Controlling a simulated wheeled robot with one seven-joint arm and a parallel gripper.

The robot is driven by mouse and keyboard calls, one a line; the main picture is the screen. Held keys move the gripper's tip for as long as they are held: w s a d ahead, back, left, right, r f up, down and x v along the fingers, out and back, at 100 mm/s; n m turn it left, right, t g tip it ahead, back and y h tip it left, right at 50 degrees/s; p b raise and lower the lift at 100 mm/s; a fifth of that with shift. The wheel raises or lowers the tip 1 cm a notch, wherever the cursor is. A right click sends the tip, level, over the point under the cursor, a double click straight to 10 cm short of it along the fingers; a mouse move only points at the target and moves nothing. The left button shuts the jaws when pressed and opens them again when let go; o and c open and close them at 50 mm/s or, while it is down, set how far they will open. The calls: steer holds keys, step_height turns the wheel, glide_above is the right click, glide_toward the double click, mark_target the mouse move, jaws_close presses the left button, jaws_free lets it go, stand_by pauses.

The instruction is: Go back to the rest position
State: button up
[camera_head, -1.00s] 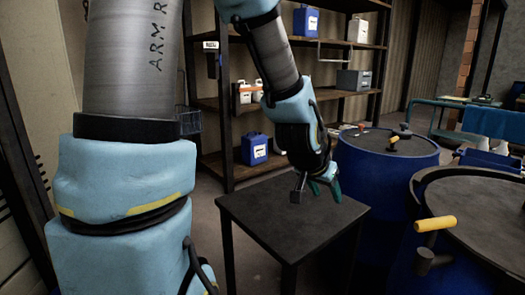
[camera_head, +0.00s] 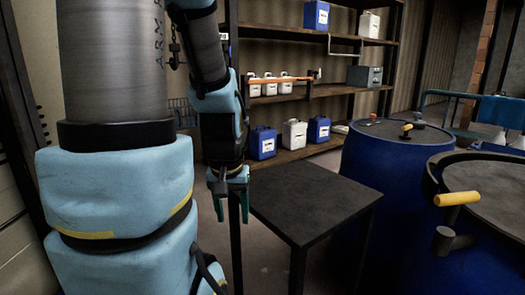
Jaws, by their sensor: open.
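My gripper (camera_head: 232,207) hangs at the end of my arm, left of centre, with its fingers pointing down. Its green-tipped fingers stand apart, and nothing shows between them. It is in front of the near left edge of the small dark table (camera_head: 315,200) in the picture. The tabletop is bare.
A blue vat (camera_head: 380,195) with a dark lid stands right of the table. A nearer vat (camera_head: 480,255) with a yellow handle (camera_head: 457,198) is at the right edge. Shelves with blue jugs (camera_head: 262,143) and white jugs (camera_head: 294,134) stand behind. Some floor shows under the table.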

step_height(320, 180, down, 5)
steer(key=b, duration=0.4)
step_height(320, 180, up, 22)
steer(key=p, duration=2.1)
steer(key=shift+s+f+p, duration=0.2)
steer(key=shift+s+p, duration=0.15)
